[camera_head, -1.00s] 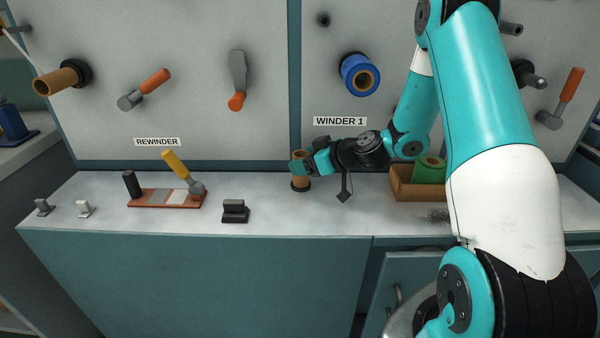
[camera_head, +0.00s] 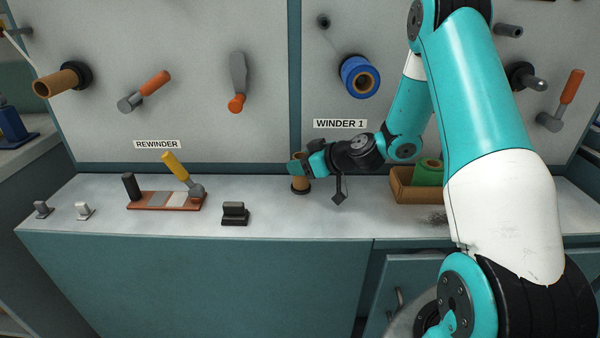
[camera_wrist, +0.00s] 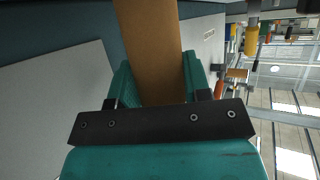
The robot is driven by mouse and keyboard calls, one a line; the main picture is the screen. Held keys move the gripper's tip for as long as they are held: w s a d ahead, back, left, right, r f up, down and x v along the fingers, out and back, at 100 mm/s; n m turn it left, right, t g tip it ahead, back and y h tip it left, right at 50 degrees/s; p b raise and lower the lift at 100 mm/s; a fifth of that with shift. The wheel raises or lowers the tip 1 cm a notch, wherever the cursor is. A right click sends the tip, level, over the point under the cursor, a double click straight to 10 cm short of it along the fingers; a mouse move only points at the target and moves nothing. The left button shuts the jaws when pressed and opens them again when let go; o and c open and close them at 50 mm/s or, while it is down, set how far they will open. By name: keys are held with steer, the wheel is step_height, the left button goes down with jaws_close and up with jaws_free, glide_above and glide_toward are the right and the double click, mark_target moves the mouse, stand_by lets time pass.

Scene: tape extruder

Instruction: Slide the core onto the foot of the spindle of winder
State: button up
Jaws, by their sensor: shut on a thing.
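In the wrist view the core (camera_wrist: 150,40) passes between my two teal fingers (camera_wrist: 152,85). On the panel, a blue roll on a brown core (camera_head: 361,78) sits above the WINDER 1 label and hides any spindle under it. A bare grey spindle with a black foot (camera_head: 524,76) sticks out at the right, partly behind my arm.
A brown box (camera_head: 404,184) with a green roll (camera_head: 429,172) stands right of my gripper. A dark block (camera_head: 235,213) and a red-brown board with a yellow-handled tool (camera_head: 166,200) lie left. Another brown core (camera_head: 55,82) is on the rewinder's spindle. The bench front is mostly clear.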

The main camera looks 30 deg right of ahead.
steer(key=shift+r+p, duration=2.45)
steer(key=shift+r, duration=1.8)
